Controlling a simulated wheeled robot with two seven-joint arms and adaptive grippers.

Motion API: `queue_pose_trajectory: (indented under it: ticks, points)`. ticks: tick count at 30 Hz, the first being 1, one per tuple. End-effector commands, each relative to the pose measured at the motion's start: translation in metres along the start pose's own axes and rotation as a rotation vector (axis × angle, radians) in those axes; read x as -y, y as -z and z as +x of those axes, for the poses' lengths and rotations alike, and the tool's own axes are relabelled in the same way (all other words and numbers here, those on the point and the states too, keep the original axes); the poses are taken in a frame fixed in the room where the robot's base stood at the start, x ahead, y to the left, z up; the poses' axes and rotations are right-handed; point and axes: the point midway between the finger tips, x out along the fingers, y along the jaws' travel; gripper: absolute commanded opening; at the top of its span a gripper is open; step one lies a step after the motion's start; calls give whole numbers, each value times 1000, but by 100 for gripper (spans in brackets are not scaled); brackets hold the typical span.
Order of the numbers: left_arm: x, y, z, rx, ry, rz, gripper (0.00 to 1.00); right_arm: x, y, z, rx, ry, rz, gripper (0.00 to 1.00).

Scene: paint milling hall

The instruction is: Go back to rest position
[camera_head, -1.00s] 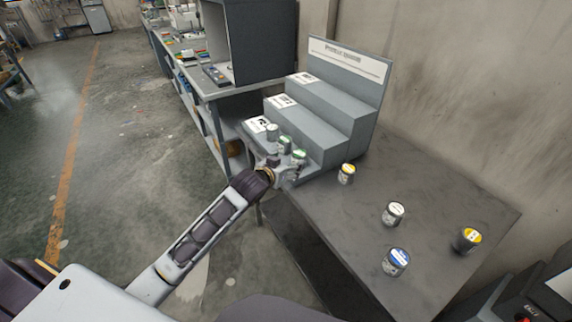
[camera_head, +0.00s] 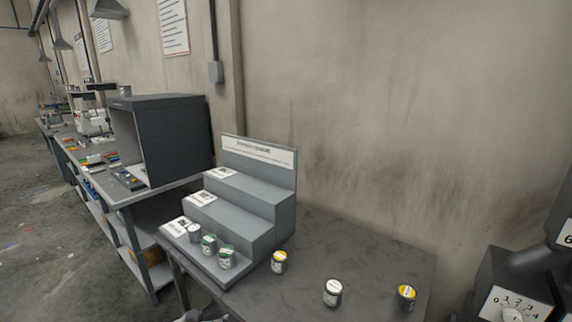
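A grey stepped stand (camera_head: 235,220) with a sign board stands on the dark table (camera_head: 375,255). On its lowest step a white-lidded can (camera_head: 194,234) and two green-lidded cans, a left one (camera_head: 209,246) and a right one (camera_head: 226,259), stand upright in a row. A yellow-lidded can (camera_head: 279,263), a white-lidded can (camera_head: 333,294) and another yellow-lidded can (camera_head: 406,298) stand on the table. Only a small grey piece, apparently of my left gripper (camera_head: 190,317), shows at the bottom edge, below the stand; its fingers cannot be made out. My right gripper is out of view.
A dark open-fronted booth (camera_head: 180,130) stands on a long workbench (camera_head: 165,187) at the left. A machine with a numbered dial (camera_head: 512,308) is at the lower right. A wall runs behind the table. Open floor lies at the far left.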

Motion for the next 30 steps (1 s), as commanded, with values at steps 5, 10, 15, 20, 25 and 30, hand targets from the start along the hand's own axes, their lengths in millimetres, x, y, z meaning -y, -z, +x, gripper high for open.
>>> queue_pose_trajectory:
  ticks: [5,10,15,20,25,30]
  points:
    - [-7,-53,-22,145,-4,10,75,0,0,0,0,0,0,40]
    - [-11,-96,-46,272,-11,23,75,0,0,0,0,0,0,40]
    - [-14,-122,-63,356,-19,31,75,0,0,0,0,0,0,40]
    - [-15,-140,-76,413,-25,37,75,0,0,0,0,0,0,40]
    - [-16,-155,-89,465,-33,41,75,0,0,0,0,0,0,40]
    - [-17,-168,-98,508,-40,45,75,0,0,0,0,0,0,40]
